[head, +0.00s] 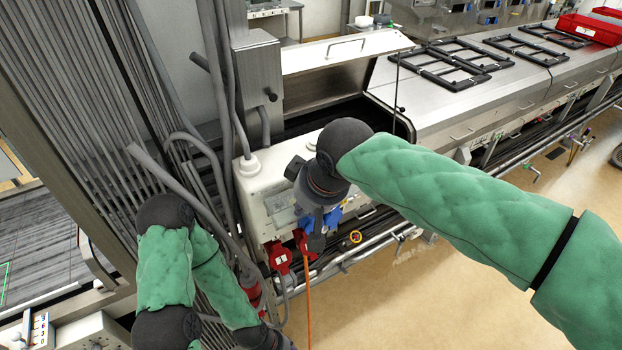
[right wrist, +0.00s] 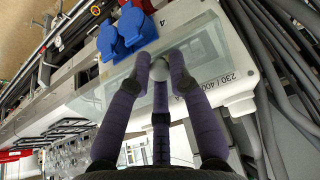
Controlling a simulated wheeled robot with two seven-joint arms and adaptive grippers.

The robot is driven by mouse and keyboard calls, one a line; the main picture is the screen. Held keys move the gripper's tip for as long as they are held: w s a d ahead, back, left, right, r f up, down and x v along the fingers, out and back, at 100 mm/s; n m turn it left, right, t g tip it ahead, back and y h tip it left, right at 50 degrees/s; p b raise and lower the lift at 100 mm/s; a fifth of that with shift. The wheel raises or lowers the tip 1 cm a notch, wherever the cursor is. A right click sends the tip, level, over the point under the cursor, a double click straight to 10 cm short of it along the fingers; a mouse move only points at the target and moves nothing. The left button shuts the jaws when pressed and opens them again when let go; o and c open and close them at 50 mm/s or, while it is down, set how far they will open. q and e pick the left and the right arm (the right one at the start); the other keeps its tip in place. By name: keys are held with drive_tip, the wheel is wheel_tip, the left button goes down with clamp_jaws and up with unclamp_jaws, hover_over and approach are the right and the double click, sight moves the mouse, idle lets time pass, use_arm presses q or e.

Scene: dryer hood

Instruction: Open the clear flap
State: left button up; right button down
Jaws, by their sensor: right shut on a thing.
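The clear flap (right wrist: 207,54) is a see-through cover on the face of a white electrical box (head: 250,182). In the right wrist view it lies across the box front, beside a label reading 230/400. My right gripper (right wrist: 160,62) has its fingertips together at the flap's edge, shut on it. The fingers hide the exact point of contact. In the head view my right wrist covers most of the gripper and part of the flap (head: 284,206). My left gripper (head: 284,342) is at the bottom edge, cut off and low, away from the box.
Two blue sockets (right wrist: 122,37) sit beside the flap, and red plugs (head: 279,258) hang below the box. Thick grey hoses (head: 215,75) run down left of it. A steel machine with a raised lid (head: 345,50) stands behind. The floor (head: 440,290) at right is clear.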

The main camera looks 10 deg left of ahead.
drive_tip(key=shift+w+r+p, duration=0.2)
drive_tip(key=shift+r+p, duration=0.15)
drive_tip(key=shift+r, duration=0.1)
drive_tip(key=shift+a+r+g+h+p, duration=0.15)
drive_tip(key=shift+r+g+h+p, duration=0.15)
drive_tip(key=shift+g+h+p, duration=0.25)
drive_tip(key=shift+w+a+r+g+h, duration=0.3)
drive_tip(key=shift+r+g+h, duration=0.3)
drive_tip(key=shift+g, duration=0.35)
drive_tip(key=shift+w+a+r+g+h, duration=0.2)
drive_tip(key=shift+w+r+g+h, duration=0.3)
drive_tip(key=shift+g, duration=0.4)
drive_tip(key=shift+r, duration=0.1)
drive_tip(key=c, duration=1.1)
unclamp_jaws()
drive_tip(key=shift+s, duration=0.1)
drive_tip(key=shift+c, duration=0.2)
wheel_tip(320, 180, up, 7)
drive_tip(key=shift+w+a+r, duration=0.15)
drive_tip(key=shift+w, duration=0.15)
